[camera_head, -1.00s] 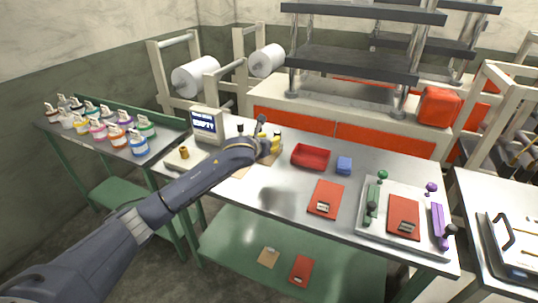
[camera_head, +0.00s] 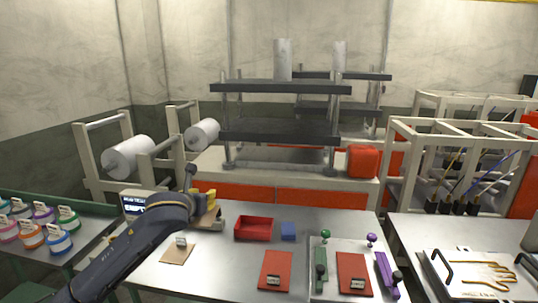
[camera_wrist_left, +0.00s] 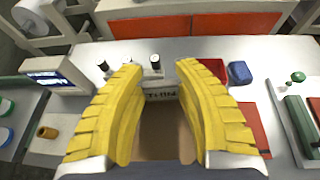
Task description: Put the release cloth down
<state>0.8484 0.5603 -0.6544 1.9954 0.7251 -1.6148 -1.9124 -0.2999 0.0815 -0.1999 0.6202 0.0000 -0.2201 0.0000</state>
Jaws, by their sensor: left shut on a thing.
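My left gripper (camera_head: 204,196) has yellow fingers, shut on a tan-brown sheet that I take to be the release cloth (camera_head: 209,220). It is left of the red tray, over the back part of the steel table. In the left wrist view the cloth (camera_wrist_left: 165,138) shows between the two fingers (camera_wrist_left: 160,95), with a pale printed tag at its far end. The fingers hide its sides. I cannot tell whether it touches the table. A similar tan sheet (camera_head: 177,254) with a tag lies flat on the table, nearer the front. My right gripper is not in view.
A red tray (camera_head: 254,236), a blue block (camera_head: 288,231) and a red sheet (camera_head: 275,275) lie to the right. A metal plate carries another red sheet (camera_head: 353,280) and green and purple handles. A screen (camera_head: 135,203) stands left. Some steel tabletop (camera_head: 222,270) is bare.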

